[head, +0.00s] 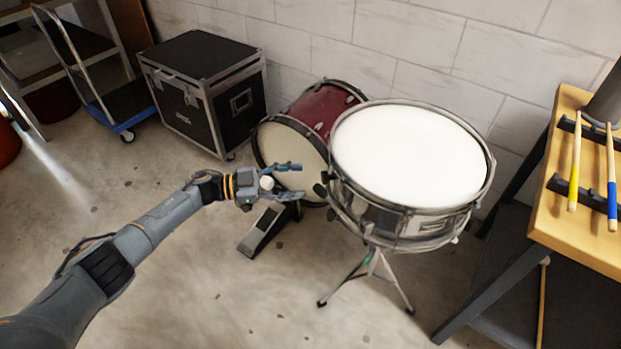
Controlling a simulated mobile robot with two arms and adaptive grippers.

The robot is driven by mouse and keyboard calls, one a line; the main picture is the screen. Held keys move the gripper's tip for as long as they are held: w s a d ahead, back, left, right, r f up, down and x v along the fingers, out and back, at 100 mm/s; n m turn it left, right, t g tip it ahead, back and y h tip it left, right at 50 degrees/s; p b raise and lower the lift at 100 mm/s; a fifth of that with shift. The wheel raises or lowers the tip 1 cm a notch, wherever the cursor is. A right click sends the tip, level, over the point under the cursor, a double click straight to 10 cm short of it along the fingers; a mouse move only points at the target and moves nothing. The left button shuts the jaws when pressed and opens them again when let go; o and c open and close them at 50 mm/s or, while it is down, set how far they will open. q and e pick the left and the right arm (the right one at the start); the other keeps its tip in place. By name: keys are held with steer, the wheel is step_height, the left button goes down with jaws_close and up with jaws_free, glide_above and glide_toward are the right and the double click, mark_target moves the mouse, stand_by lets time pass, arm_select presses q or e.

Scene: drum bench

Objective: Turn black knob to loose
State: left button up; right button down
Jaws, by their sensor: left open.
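The snare drum (408,160) with a white head stands on a tripod stand (372,272) right of centre. A small black knob (319,189) sticks out from the left side of its shell. My left gripper (300,181) is open, its fingers pointing right toward the knob. The fingertips are just left of the knob, with a small gap showing in the picture; the true depth between them is hard to judge. A small white round thing (267,184) shows at the base of the fingers; I cannot tell whether it is a pedal beater. My right gripper is not in view.
A red bass drum (322,108) lies behind the gripper, with a foot pedal (262,230) in front. A black flight case (205,90) stands at the back left. A wooden bench (570,225) with drumsticks (575,165) is at the right. The floor in front is clear.

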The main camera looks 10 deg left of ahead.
arm_select(q)
steer(key=v, duration=0.6)
steer(key=shift+a, duration=0.35)
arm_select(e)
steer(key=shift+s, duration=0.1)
arm_select(q)
steer(key=shift+f, duration=0.1)
